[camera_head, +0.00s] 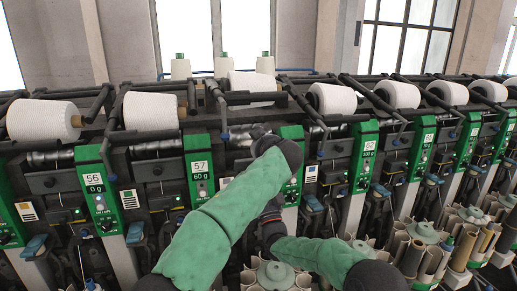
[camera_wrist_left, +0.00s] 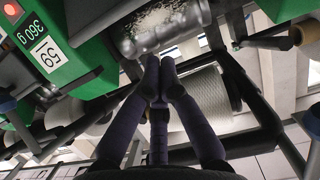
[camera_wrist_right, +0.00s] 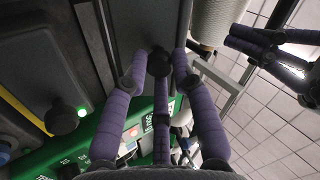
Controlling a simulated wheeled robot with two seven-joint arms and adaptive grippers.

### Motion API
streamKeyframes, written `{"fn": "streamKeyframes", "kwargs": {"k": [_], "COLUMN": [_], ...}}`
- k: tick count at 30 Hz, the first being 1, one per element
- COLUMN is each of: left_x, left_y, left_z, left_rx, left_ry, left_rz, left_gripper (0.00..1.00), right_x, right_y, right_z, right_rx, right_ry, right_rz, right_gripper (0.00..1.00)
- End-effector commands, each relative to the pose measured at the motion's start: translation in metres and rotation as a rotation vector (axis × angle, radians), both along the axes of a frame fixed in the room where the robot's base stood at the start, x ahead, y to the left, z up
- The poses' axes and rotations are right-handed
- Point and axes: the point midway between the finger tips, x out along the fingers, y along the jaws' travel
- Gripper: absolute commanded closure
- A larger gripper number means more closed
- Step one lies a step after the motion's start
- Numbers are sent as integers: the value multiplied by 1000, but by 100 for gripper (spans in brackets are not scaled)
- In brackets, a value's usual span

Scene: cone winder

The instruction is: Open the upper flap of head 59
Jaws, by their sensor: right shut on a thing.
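The number plate 59 (camera_wrist_left: 46,58) is on a green panel at the upper left of the left wrist view. In the right wrist view a dark flap-like panel (camera_wrist_right: 130,22) carries a round black knob (camera_wrist_right: 159,62). My right gripper (camera_wrist_right: 160,72) is shut around this knob. My left gripper (camera_wrist_left: 159,66) has its fingertips together and empty, just below a silver drum (camera_wrist_left: 165,28) with loose thread on it. It also shows in the right wrist view (camera_wrist_right: 240,40). In the head view my arms hide most of this head and both grippers' fingertips.
Neighbouring heads 56 (camera_head: 93,180) and 57 (camera_head: 199,167) stand to the left with white cones (camera_head: 151,111) above. Black lever arms (camera_head: 253,98) project near my left gripper. Bobbin magazines (camera_head: 424,240) stand low on the right.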

Motion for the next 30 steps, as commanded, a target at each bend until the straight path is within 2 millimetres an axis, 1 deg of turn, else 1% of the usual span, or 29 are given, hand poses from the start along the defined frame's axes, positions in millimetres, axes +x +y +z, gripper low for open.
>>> {"fn": "streamKeyframes", "kwargs": {"k": [1, 3, 12, 18, 25, 30], "left_x": [8, 17, 50, 62, 70, 68], "left_y": [2, 4, 10, 12, 14, 14], "left_z": [-4, -6, -16, -18, -21, -23], "left_rx": [0, 1, 1, 0, 1, 3], "left_ry": [2, 2, 1, 2, 1, 3], "left_rz": [2, 3, 2, 1, 0, 0], "left_gripper": [100, 100, 100, 100, 100, 100], "right_x": [0, 0, 0, 0, 0, 0], "right_y": [-1, -1, -1, -1, -1, -1], "right_z": [1, 1, 1, 1, 1, 1], "right_rx": [2, 2, 2, 2, 2, 2], "right_ry": [-1, -1, -1, -1, -1, 0], "right_rz": [-2, -2, -2, -2, -2, -2], "right_gripper": [100, 100, 100, 100, 100, 100]}}
